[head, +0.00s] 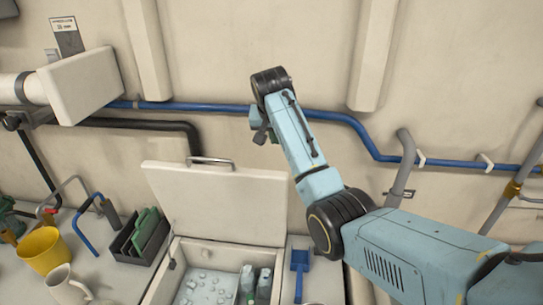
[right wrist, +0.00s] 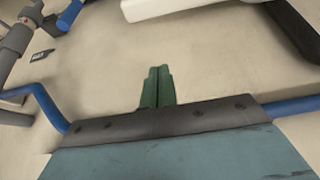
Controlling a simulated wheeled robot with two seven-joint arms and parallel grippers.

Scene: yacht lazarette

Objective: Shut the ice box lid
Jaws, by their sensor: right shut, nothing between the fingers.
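The ice box (head: 162,284) is at the bottom middle of the head view, with ice and bottles inside. Its cream lid (head: 215,205) stands open, raised at the back of the box. A metal handle (head: 210,160) is on the lid's upper edge. My right gripper (head: 262,134) is above and to the right of the handle, in front of the wall, apart from the lid. In the right wrist view its green fingers (right wrist: 157,88) are together with nothing between them. My left gripper is not in view.
A dark tray with green items (head: 141,236), a yellow bucket (head: 43,250) and a white mug (head: 62,287) stand left of the box. A blue scoop (head: 300,261) lies to its right. A blue pipe (head: 190,106) runs along the wall behind.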

